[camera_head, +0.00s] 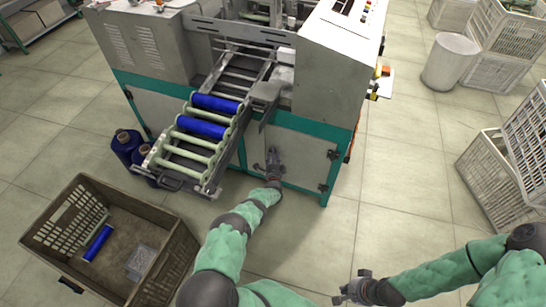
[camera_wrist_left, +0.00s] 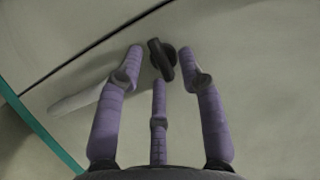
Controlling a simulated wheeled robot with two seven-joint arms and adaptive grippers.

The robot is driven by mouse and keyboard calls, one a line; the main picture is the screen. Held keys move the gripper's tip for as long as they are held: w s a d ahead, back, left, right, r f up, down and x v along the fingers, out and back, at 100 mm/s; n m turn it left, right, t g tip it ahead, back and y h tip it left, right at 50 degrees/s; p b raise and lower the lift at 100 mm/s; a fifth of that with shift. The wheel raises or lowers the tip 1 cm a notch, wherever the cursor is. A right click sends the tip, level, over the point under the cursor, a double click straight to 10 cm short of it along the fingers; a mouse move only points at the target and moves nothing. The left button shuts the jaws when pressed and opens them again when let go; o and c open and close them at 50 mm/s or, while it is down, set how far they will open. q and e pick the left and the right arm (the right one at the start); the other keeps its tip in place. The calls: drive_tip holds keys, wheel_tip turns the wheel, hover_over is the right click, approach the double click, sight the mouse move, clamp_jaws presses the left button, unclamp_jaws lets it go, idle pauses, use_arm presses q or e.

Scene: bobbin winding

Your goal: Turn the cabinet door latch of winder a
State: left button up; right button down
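Winder a (camera_head: 290,135) is a grey machine with a green band, and its lower cabinet door (camera_head: 300,157) faces me. The door latch (camera_wrist_left: 162,60) is a small dark knob with a raised bar, seen in the left wrist view. My left gripper (camera_head: 273,158) is at the cabinet door, hiding the latch in the head view. In the left wrist view its purple fingers (camera_wrist_left: 165,65) are spread open around the latch, with no clear contact. My right gripper (camera_head: 350,288) is low at the bottom of the head view, away from the machine; its finger opening is too small to judge.
A roller rack (camera_head: 186,150) with blue bobbins juts out left of my left arm. A brown crate (camera_head: 165,262) stands on the floor at lower left, near blue spools (camera_head: 127,143). White crates (camera_head: 490,185) stand at right. The floor before the door is clear.

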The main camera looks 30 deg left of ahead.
use_arm(q)
clamp_jaws()
drive_tip(key=shift+r+n, duration=0.1)
drive_tip(key=shift+n, duration=0.2)
drive_tip(key=n+h, duration=0.2)
drive_tip(key=n, duration=0.2)
drive_tip(key=r+n+g+h, duration=0.1)
drive_tip(key=n+h, duration=0.1)
drive_tip(key=n, duration=0.2)
drive_tip(key=a+n+g+h, duration=0.1)
drive_tip(key=n+h, duration=0.2)
drive_tip(key=n, duration=0.1)
drive_tip(key=shift+s+r+n, duration=0.15)
drive_tip(key=shift+n, duration=0.25)
idle(0.5)
drive_tip(key=shift+o, duration=1.4)
unclamp_jaws()
